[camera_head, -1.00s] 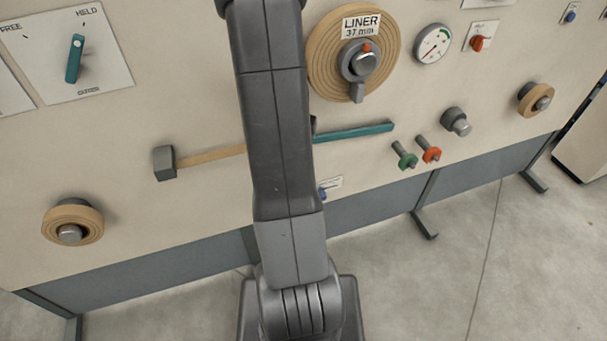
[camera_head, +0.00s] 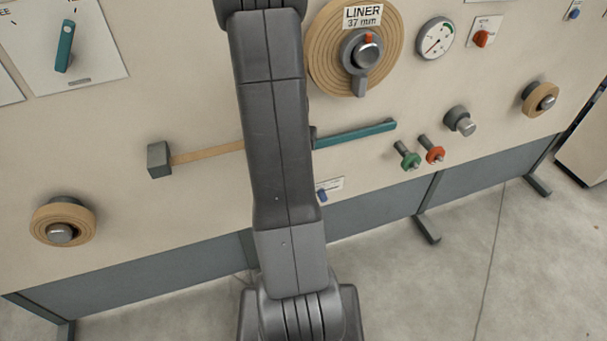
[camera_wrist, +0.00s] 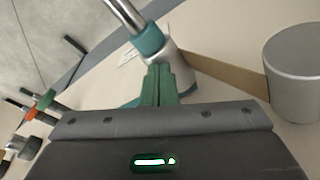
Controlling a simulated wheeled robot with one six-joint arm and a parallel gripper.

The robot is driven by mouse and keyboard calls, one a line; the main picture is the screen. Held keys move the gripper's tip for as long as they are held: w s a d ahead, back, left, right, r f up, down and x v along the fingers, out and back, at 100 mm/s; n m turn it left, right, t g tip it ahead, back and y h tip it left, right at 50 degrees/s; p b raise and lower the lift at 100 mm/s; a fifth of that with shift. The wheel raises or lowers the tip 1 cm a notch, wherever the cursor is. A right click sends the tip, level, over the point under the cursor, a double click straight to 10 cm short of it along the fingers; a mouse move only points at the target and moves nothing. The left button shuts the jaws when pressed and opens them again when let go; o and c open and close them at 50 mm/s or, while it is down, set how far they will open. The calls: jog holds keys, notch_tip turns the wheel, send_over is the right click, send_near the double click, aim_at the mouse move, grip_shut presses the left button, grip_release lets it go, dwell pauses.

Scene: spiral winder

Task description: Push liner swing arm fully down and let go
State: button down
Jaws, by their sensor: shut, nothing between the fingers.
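The teal bar (camera_head: 355,133), which I take to be the liner swing arm, sticks out to the right from behind my arm in the head view, tilted slightly up to the right. Its left part is hidden by my arm. In the wrist view my gripper (camera_wrist: 160,72) has its green fingers together with nothing between them. The fingertips are close to a teal collar (camera_wrist: 149,40) with a metal rod; I cannot tell whether they touch. A tan strip (camera_wrist: 222,70) runs from there to a grey cylinder (camera_wrist: 293,75). My gripper is hidden in the head view.
The wooden liner reel (camera_head: 324,75) is above the bar. Green (camera_head: 409,158) and red (camera_head: 433,152) knobs stick out below its right end. A grey block (camera_head: 158,158) ends the tan strip at left. A teal lever (camera_head: 65,45) is upper left.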

jog(key=shift+s+b+x, duration=0.25)
jog(key=shift+b+x, duration=0.75)
jog(key=shift+x, duration=0.15)
jog(key=shift+s+b+x, duration=0.25)
jog(key=shift+b+x, duration=0.7)
jog(key=shift+x, duration=0.2)
jog(key=shift+s+b+x, duration=0.2)
jog(key=shift+b+x, duration=0.8)
jog(key=shift+x, duration=0.15)
jog(key=shift+f, duration=0.1)
jog(key=shift+a, duration=0.1)
jog(key=w+p+v, duration=0.3)
jog(key=p+v, duration=0.7)
jog(key=v, duration=0.5)
jog(key=shift+d+r, duration=0.25)
jog(key=shift+r, duration=0.05)
